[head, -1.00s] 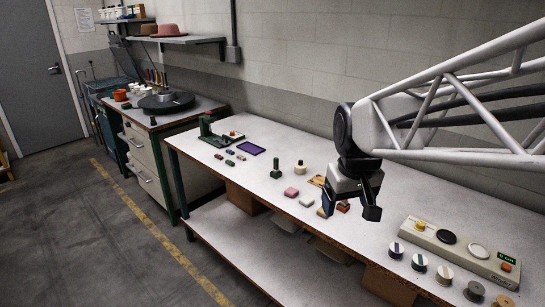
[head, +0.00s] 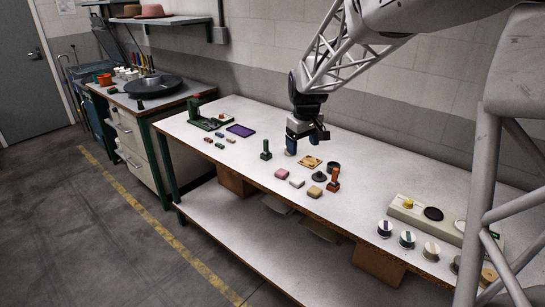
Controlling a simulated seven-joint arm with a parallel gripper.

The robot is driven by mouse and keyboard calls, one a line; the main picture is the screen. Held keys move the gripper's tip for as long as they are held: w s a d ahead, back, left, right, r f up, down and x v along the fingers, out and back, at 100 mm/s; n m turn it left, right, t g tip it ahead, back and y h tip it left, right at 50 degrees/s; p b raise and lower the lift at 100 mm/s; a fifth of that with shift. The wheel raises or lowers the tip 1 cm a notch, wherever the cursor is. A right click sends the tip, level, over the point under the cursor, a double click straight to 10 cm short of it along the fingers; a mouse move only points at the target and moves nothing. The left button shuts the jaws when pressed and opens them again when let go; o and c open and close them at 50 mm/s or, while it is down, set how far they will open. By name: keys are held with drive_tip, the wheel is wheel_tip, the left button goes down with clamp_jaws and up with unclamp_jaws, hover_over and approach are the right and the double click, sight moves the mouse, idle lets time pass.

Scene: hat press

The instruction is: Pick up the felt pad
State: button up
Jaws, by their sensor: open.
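I cannot tell for certain which thing is the felt pad. Three small soft-looking blocks lie in a row at the table's middle front: a pink one (head: 282,173), a white one (head: 297,182) and a tan one (head: 314,191). My gripper (head: 306,144) is open, pointing down behind this row, apart from all three blocks.
A green stamp (head: 266,151) stands left of my gripper. A wooden plate (head: 310,162), black round pieces (head: 319,177) and an orange-handled stamp (head: 333,181) are to the right. A purple tray (head: 240,131) lies left. A long panel (head: 433,214) with several knobs in front is right.

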drive_tip(key=w+a+f+n, duration=0.2)
drive_tip(key=w+f, duration=0.6)
drive_tip(key=w, duration=0.4)
drive_tip(key=n+g, duration=0.1)
drive_tip(key=n, duration=0.1)
hover_over(282, 171)
wheel_tip(282, 171, down, 9)
drive_tip(key=shift+f, duration=0.1)
drive_tip(key=shift+f, duration=1.25)
drive_tip(key=shift+f, duration=2.6)
